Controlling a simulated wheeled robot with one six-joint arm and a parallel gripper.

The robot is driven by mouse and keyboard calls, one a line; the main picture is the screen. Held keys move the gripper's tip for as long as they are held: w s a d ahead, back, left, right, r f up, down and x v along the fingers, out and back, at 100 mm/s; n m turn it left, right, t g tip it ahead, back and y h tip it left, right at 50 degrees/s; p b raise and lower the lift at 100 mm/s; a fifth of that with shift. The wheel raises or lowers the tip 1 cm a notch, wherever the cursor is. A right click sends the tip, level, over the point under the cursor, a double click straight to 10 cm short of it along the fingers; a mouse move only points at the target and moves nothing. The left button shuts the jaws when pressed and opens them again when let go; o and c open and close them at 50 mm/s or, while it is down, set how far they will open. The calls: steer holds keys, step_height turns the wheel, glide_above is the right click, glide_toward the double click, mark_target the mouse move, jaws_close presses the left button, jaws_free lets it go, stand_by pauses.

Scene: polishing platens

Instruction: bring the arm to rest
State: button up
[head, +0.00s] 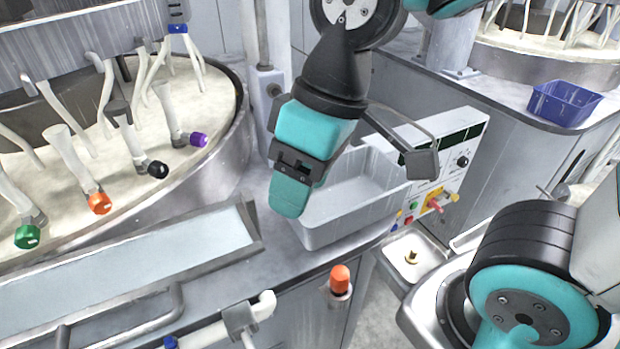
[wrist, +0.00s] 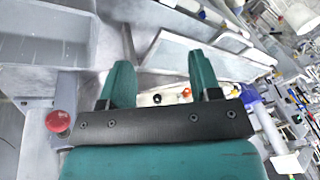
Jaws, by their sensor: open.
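My gripper (head: 290,200) hangs from my teal and black arm near the middle of the head view, in front of a grey rectangular bin (head: 350,222). In the head view its fingers overlap the bin's left side, and I see no contact. In the wrist view my gripper (wrist: 162,85) shows two teal fingers standing apart with nothing between them. The bin also shows in the wrist view (wrist: 45,50) at the upper left. The far side of the gripper is hidden in the head view.
A round platen (head: 190,95) with hoses and coloured knobs lies left. A control panel (head: 465,140) stands right of the bin. A blue basket (head: 565,103) sits on the right cabinet. An orange-capped post (head: 340,280) rises in front. A small metal basin (head: 411,258) is lower right.

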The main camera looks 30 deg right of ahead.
steer(key=shift+s+f, duration=0.1)
steer(key=shift+s, duration=0.8)
steer(key=shift+s+f+g+y, duration=0.15)
steer(key=shift+s+g+y, duration=0.15)
steer(key=shift+s, duration=0.25)
